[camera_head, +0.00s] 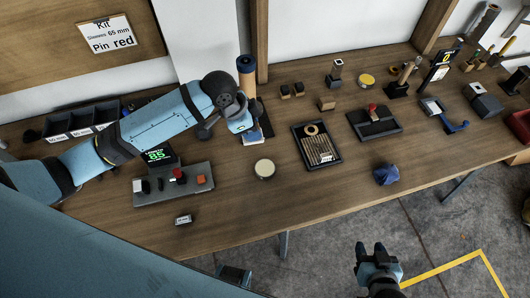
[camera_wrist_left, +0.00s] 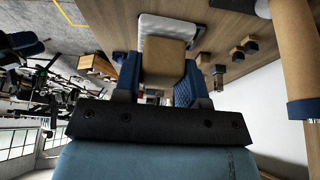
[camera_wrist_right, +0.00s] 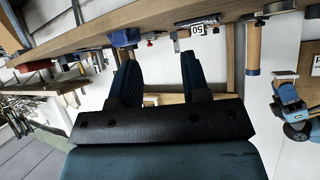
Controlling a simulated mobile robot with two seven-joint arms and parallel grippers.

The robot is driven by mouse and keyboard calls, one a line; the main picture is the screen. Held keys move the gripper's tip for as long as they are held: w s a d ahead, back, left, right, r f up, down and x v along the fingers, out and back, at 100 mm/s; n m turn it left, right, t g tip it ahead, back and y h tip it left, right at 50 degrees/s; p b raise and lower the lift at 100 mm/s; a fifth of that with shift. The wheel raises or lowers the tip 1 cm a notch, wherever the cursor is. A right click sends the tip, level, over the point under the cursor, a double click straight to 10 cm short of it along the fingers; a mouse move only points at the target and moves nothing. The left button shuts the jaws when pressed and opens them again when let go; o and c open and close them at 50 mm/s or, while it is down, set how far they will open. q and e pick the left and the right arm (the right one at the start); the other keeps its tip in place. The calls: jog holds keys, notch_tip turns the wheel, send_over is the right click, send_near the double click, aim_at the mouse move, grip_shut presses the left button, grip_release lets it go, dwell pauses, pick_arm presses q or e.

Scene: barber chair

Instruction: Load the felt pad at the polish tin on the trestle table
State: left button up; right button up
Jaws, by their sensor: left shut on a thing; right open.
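My left gripper (camera_head: 246,126) is over the back middle of the table. It is shut on a tan block (camera_wrist_left: 165,58), with a whitish pad (camera_wrist_left: 160,24) at its far side; this looks like the felt pad. In the head view a bit of white shows below the gripper, and whether it touches the table is unclear. A round tin with a cream top (camera_head: 264,168) stands on the trestle table (camera_head: 235,205), in front of my left gripper. A yellow round tin (camera_head: 367,80) stands farther back right. My right gripper (camera_head: 376,256) is open and empty, beyond the table's front edge.
A tan cylinder with blue ends (camera_head: 246,75) stands close behind my left gripper. A control box with a green display (camera_head: 174,184) is to the left. A dark tray of rods (camera_head: 317,146) and a blue faceted object (camera_head: 386,174) are to the right. The table's front middle is clear.

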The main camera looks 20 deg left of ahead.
pick_arm(q)
jog(key=d+f+m+g+b, duration=0.1)
jog(key=f+m+b, duration=0.1)
jog(key=f, duration=0.3)
jog(key=d+f+m+g+b, duration=0.1)
jog(key=f+m+b, duration=0.2)
jog(key=f+b, duration=0.1)
jog(key=d+f+m+g+b, duration=0.1)
jog(key=f+m+b, duration=0.2)
jog(key=f, duration=0.3)
jog(key=shift+w+d, duration=0.15)
jog(key=shift+d, duration=0.1)
jog(key=shift+f, duration=0.15)
jog(key=shift+f+h, duration=0.3)
jog(key=shift+f, duration=0.1)
dwell(0.6)
jog(key=shift+f, duration=0.15)
dwell(1.8)
